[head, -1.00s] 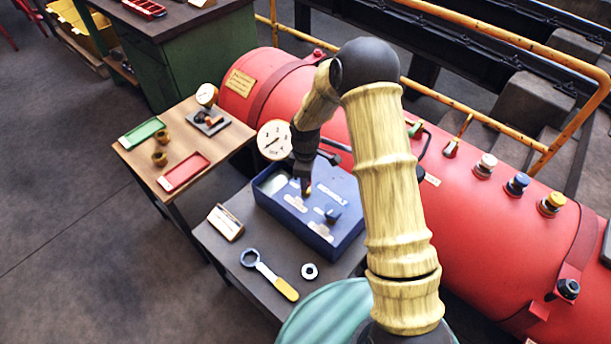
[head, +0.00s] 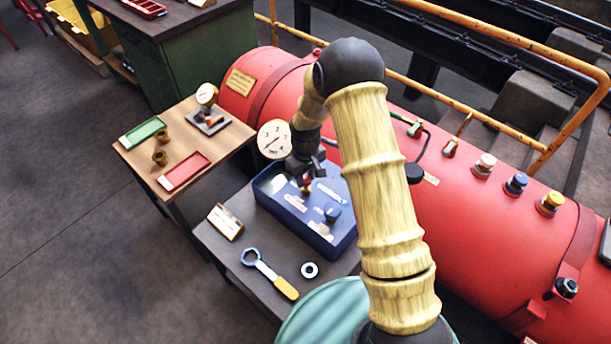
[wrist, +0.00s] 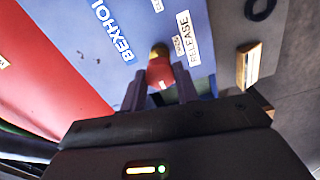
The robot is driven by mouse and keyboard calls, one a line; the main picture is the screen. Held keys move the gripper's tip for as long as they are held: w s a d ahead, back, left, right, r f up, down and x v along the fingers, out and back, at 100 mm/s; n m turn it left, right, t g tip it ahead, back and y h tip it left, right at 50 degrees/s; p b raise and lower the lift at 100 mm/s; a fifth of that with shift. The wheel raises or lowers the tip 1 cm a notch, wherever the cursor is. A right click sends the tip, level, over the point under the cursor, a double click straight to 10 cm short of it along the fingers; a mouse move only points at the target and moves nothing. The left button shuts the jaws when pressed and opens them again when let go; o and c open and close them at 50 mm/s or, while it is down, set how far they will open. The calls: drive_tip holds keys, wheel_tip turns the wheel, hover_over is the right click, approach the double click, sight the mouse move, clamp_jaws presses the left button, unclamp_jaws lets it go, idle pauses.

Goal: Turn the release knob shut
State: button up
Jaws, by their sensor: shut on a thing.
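The blue test box (head: 338,238) stands on the dark table, under the dial gauge. Its release knob (wrist: 159,72) is red on a brass stem, beside a white RELEASE label (wrist: 188,38) in the wrist view. In the head view the knob is small (head: 307,181). My gripper (wrist: 160,82) has one finger on each side of the red knob and is shut on it. The fingers hide part of the knob's sides. The exact angle of the knob cannot be told.
The white dial gauge (head: 274,139) stands close to my wrist. A blue knob (head: 332,211) is on the same box. A wrench with a yellow handle (head: 268,272), a ring (head: 310,270) and a small sign (head: 226,221) lie nearby. The red boiler (head: 455,185) runs behind.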

sight(305, 178)
drive_tip(key=shift+w+a, duration=0.1)
idle(0.3)
drive_tip(key=o, duration=1)
drive_tip(key=shift+c, duration=0.2)
wheel_tip(305, 178, up, 18)
drive_tip(key=shift+f, duration=0.25)
drive_tip(key=s+d+r+m+t+p, duration=0.1)
drive_tip(key=s+d+r+m+p, duration=0.2)
drive_tip(key=s, duration=0.7)
drive_tip(key=s+d+r+m+t+p, duration=0.1)
drive_tip(key=s+d+r+m+p, duration=0.3)
drive_tip(key=s+d+r, duration=0.3)
drive_tip(key=s+d+p, duration=0.1)
drive_tip(key=s, duration=0.2)
drive_tip(key=shift+s+d+r+t, duration=0.25)
drive_tip(key=shift+s+t, duration=0.05)
